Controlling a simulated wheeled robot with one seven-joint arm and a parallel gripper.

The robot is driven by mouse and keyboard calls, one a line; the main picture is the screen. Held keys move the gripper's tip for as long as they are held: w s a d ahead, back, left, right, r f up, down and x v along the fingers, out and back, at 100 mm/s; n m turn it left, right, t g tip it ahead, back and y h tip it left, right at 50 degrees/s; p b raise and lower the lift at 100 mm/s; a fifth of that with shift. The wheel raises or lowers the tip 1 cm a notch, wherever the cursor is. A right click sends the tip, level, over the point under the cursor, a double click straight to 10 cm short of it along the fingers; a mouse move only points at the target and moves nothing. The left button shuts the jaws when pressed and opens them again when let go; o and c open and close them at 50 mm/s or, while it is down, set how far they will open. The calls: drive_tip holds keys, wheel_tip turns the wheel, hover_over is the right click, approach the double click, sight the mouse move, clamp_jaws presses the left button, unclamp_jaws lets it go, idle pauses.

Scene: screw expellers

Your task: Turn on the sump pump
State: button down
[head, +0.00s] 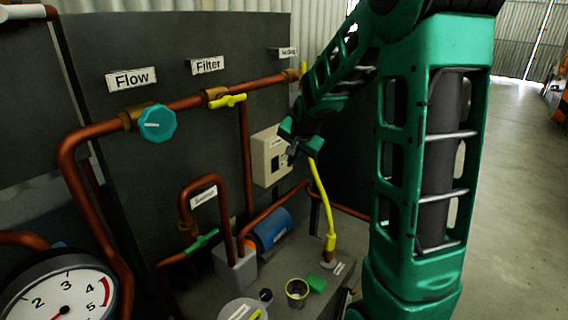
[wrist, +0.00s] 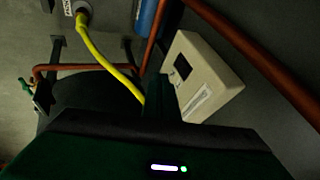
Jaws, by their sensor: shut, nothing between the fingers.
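A beige switch box (head: 268,160) with a dark switch and a small label is fixed to the dark panel in the head view. It also shows in the wrist view (wrist: 215,75), with a dark square on its face. A blue cylindrical motor or pump body (head: 272,228) sits below it on the bench. My green gripper (head: 292,152) is in front of the box's right side, close to it; I cannot tell whether it touches. It is shut and empty. Its fingertips are dark and hard to make out in the wrist view. A yellow cable (head: 322,195) runs down just behind my gripper.
A copper pipe (head: 246,150) runs left of the box. A teal Flow knob (head: 157,123), a yellow Filter valve (head: 228,100) and a green valve (head: 203,241) are to the left. A pressure gauge (head: 60,300) is at bottom left. Open floor (head: 520,180) lies right.

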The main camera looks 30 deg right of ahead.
sight(279, 166)
drive_tip(key=shift+w+d+f, duration=0.1)
drive_tip(key=shift+w+f, duration=1.9)
drive_tip(key=shift+w, duration=0.2)
drive_tip(key=shift+w+d+f, duration=0.1)
drive_tip(key=shift+w+f, duration=1.9)
drive_tip(key=shift+w, duration=0.15)
drive_tip(key=shift+w+a+f, duration=0.1)
drive_tip(key=shift+w+f, duration=0.05)
drive_tip(key=shift+w, duration=0.1)
